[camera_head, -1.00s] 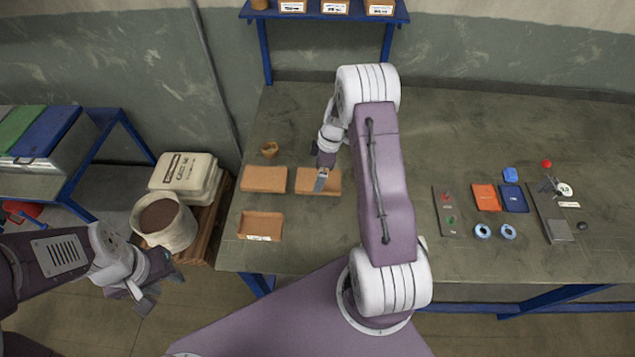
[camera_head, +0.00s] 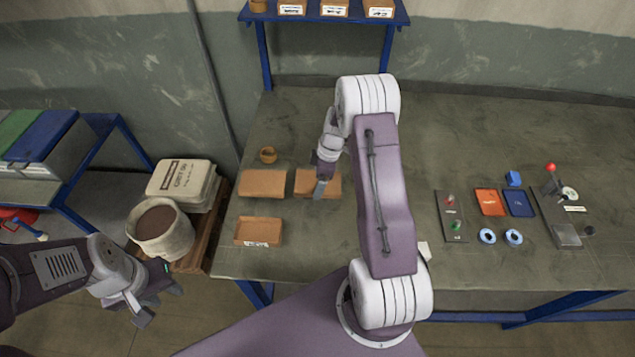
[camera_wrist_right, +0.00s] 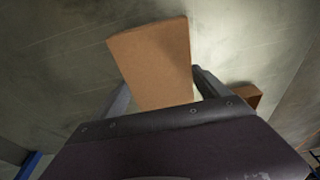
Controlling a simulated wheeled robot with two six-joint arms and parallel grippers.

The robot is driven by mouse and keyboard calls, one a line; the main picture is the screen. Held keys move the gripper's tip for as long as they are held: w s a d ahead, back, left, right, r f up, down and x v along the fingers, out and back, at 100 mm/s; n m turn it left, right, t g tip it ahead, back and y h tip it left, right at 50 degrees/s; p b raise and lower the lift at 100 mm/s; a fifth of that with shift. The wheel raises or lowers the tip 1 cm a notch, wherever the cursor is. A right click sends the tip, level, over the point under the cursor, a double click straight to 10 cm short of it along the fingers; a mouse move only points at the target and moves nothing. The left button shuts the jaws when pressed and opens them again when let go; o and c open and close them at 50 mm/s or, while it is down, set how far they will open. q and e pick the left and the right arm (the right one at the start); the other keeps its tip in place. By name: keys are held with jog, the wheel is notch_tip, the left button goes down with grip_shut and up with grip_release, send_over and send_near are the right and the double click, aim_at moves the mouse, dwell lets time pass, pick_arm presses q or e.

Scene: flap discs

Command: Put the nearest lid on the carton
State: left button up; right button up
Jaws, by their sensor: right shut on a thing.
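Two flat brown lids lie side by side on the table in the head view, a left lid (camera_head: 263,184) and a right lid (camera_head: 303,185). The open brown carton (camera_head: 258,232), with a white label on its front, stands just nearer than the left lid. My right gripper (camera_head: 320,188) is at the right lid and shut on it. In the right wrist view this lid (camera_wrist_right: 155,65) shows between the two fingers and reaches out past them; part of it is hidden by the gripper body. My left gripper (camera_head: 160,304) is open and empty, off the table at lower left.
A small brown cup (camera_head: 268,155) stands behind the left lid. Panels, orange and blue cards (camera_head: 490,202) and blue-white discs (camera_head: 487,236) lie at right. The table behind my right arm is clear.

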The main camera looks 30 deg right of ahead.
jog(key=shift+r+p, duration=1.5)
jog(key=shift+r, duration=1.1)
jog(key=shift+s, duration=0.1)
